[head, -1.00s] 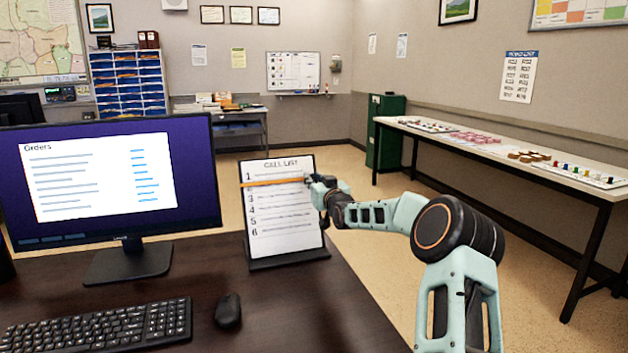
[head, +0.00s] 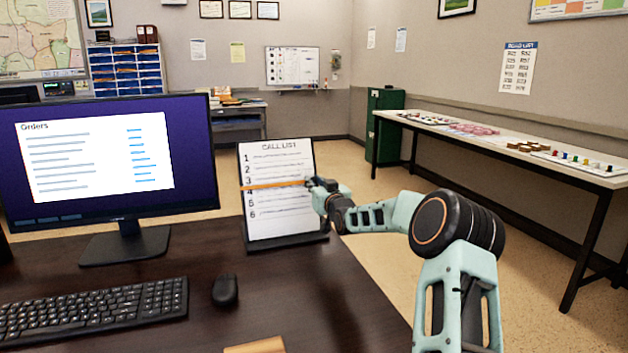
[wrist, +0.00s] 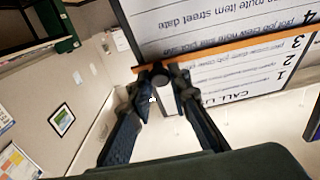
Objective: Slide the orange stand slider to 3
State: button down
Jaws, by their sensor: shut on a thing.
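The call list stand (head: 276,215) is a white board with lines numbered 1 to 6, upright on the desk. Its orange slider (head: 272,186) lies across the board, with its left end between 3 and 4. In the wrist view the orange slider (wrist: 225,52) also crosses between 3 and 4. My gripper (head: 316,189) is at the slider's right end, beside the board's right edge. In the wrist view my gripper (wrist: 161,84) is closed around a dark round knob (wrist: 160,74) at the slider's end. The knob is hidden in the head view.
A monitor (head: 205,160) stands left of the stand. A keyboard (head: 95,310) and a mouse (head: 225,290) lie on the desk (head: 310,310) in front. A light brown object (head: 258,346) shows at the bottom edge. A long side table (head: 470,138) is at the right.

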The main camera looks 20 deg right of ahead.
jog(key=shift+f, duration=0.1)
jog(key=c, duration=1.8)
grip_release()
jog(key=shift+s, duration=0.15)
jog(key=s, duration=1.1)
jog(key=shift+s, duration=0.4)
